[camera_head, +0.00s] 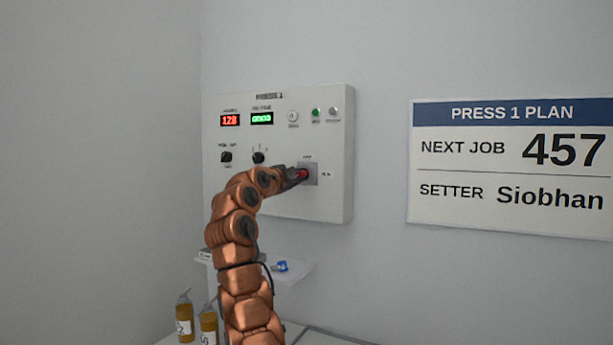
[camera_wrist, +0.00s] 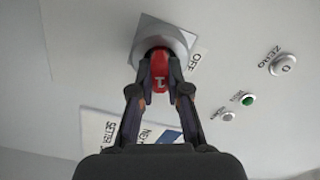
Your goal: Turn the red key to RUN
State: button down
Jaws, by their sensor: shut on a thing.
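The red key (camera_head: 302,174) sits in a grey square lock plate (camera_head: 312,169) at the lower right of the white control panel (camera_head: 336,200). In the wrist view the red key (camera_wrist: 159,72) stands in a round collar on the lock plate (camera_wrist: 180,38), with a white mark on its face. My gripper (camera_wrist: 160,94) is shut on the red key, one finger on each side. An OFF label (camera_wrist: 197,63) shows beside the plate. In the head view a label right of the plate is too small to read surely. My gripper (camera_head: 294,175) partly covers the key there.
The panel also carries a red display (camera_head: 230,120), a green display (camera_head: 262,118), two black knobs (camera_head: 227,157) and small buttons. A plan sign (camera_head: 510,168) hangs at right. Below are a small shelf (camera_head: 296,270) and two bottles (camera_head: 184,318).

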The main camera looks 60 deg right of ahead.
jog(key=shift+w+p, duration=0.2)
jog(key=shift+p, duration=0.15)
jog(key=shift+m+p, duration=1.2)
jog(key=shift+p, duration=0.1)
jog(key=m+p, duration=0.1)
jog(key=m, duration=0.2)
jog(key=shift+m, duration=0.4)
jog(key=c, duration=1.1)
grip_release()
jog(key=shift+s, duration=0.1)
jog(key=shift+o, duration=0.2)
